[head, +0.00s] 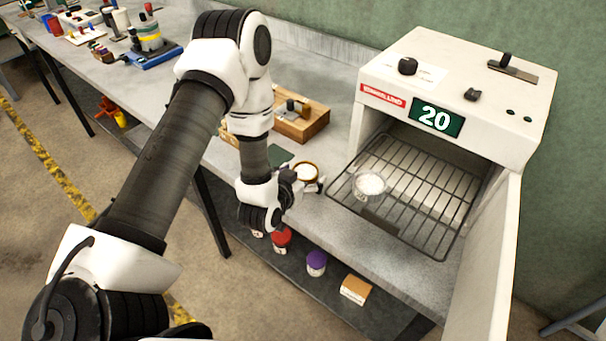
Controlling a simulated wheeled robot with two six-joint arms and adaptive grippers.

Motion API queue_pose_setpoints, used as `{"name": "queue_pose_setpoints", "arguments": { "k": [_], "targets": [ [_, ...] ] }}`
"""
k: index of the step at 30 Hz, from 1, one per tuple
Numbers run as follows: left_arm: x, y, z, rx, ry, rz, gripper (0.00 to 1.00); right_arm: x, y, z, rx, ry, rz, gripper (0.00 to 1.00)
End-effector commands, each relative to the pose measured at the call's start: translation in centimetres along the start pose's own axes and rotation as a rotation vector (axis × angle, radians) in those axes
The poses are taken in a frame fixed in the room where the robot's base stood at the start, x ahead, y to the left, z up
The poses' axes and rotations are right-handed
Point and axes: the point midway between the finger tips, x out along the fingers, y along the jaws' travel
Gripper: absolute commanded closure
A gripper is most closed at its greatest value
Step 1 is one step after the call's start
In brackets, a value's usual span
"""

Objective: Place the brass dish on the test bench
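The brass dish (306,172) is a small round dish with a brownish-gold rim and pale contents, near the front edge of the grey test bench (222,150). My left gripper (308,184) is at the dish, its fingers on either side and seemingly closed on it. The gripper hides the dish's lower part, so I cannot tell whether it touches the bench top. A second dish (370,184), clear or silvery with white grain, sits on the wire rack (420,205) of the open oven. My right gripper is not in view.
The white oven (455,90) reads 20, and its open door (490,260) stands at the right. A wooden box (302,122) and a dark green mat (281,156) lie behind the gripper. Jars and a small box (355,289) stand on the lower shelf.

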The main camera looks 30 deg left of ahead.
Motion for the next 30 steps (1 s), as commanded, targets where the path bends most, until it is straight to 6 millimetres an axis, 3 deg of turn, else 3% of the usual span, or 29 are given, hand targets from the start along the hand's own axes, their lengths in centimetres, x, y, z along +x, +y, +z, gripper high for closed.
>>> {"name": "queue_pose_setpoints", "arguments": {
  "k": [8, 14, 18, 21, 26, 29, 30],
  "targets": [
    [-0.8, 0.0, -0.2, -0.001, -0.001, -0.001, 0.06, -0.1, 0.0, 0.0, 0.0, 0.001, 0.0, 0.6],
    [-5.5, -0.1, 0.0, -0.004, -0.003, -0.001, 0.06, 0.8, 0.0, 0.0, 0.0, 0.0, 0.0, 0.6],
    [-9.7, 0.0, -1.3, 0.002, -0.01, 0.0, 0.06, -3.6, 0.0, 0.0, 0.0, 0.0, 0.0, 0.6],
    [-11.0, 0.0, -1.1, 0.002, -0.006, -0.001, 0.06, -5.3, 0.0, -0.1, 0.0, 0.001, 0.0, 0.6],
    [-12.1, 0.0, -0.6, 0.001, -0.004, 0.001, 0.06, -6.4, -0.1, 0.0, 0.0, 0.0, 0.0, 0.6],
    [-12.1, 0.6, 1.1, 0.004, -0.069, 0.019, 0.06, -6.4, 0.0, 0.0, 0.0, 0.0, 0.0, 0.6],
    [-12.1, 1.2, 2.5, 0.009, -0.132, 0.034, 0.06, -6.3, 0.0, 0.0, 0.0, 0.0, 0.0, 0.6]
  ]
}}
